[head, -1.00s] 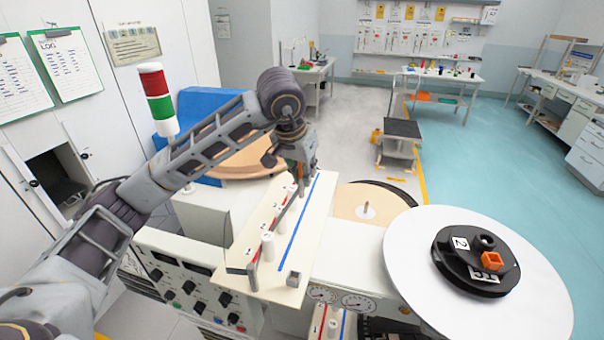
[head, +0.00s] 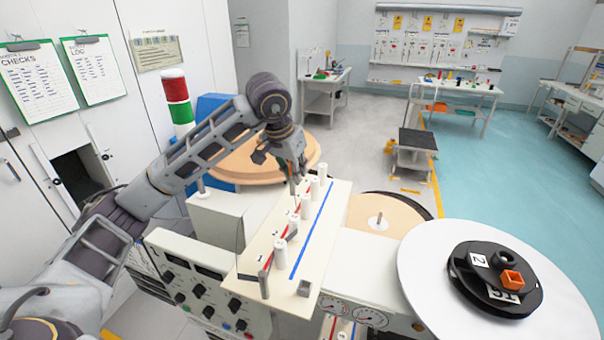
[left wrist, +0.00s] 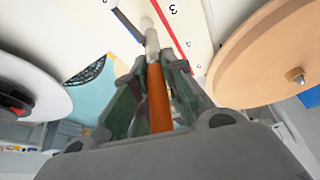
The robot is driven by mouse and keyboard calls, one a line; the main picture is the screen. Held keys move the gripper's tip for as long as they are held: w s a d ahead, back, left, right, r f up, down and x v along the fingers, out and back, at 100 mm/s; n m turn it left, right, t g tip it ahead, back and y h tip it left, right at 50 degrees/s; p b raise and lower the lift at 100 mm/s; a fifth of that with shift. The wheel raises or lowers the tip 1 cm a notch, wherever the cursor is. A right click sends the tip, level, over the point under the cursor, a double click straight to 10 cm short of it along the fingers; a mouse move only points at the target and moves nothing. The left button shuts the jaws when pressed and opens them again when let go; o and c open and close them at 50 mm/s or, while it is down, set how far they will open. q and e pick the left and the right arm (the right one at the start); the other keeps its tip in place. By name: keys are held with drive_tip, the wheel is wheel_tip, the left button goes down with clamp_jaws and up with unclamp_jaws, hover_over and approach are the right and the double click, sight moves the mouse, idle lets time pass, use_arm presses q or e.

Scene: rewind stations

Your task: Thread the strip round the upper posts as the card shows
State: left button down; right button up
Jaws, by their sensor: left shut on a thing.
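The cream upper plate (head: 325,222) carries a row of white posts; the nearest post (head: 280,253) and a farther post (head: 306,206) show clearly. My left gripper (head: 294,178) is shut on an orange piece (left wrist: 159,100) over the plate's far left side, beside the far posts. A white post (left wrist: 152,45) shows just beyond its fingers in the wrist view. Whether the orange piece joins the strip is hidden. My right gripper is out of view.
A white disc (head: 420,270) with a black hub stands at right, a tan reel (head: 240,165) behind the arm. A second striped plate (head: 345,329) lies below. A red and green lamp (head: 177,100) stands left; a card (head: 157,52) hangs on the wall.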

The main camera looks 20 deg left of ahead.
use_arm(q)
drive_tip(key=shift+w+a+p, duration=1.05)
drive_tip(key=shift+w+a, duration=0.05)
drive_tip(key=shift+w, duration=2.3)
drive_tip(key=shift+w+d+p, duration=0.6)
drive_tip(key=shift+w+d, duration=0.15)
drive_tip(key=shift+d, duration=4.85)
drive_tip(key=shift+s+d+r, duration=0.5)
drive_tip(key=shift+s+d, duration=2.1)
drive_tip(key=shift+d, duration=4.15)
drive_tip(key=shift+s+d+r, duration=0.5)
drive_tip(key=shift+s+d, duration=2.1)
drive_tip(key=shift+d, duration=4.15)
drive_tip(key=shift+s+d+r, duration=0.5)
drive_tip(key=shift+s+d, duration=2.1)
drive_tip(key=shift+d, duration=4.15)
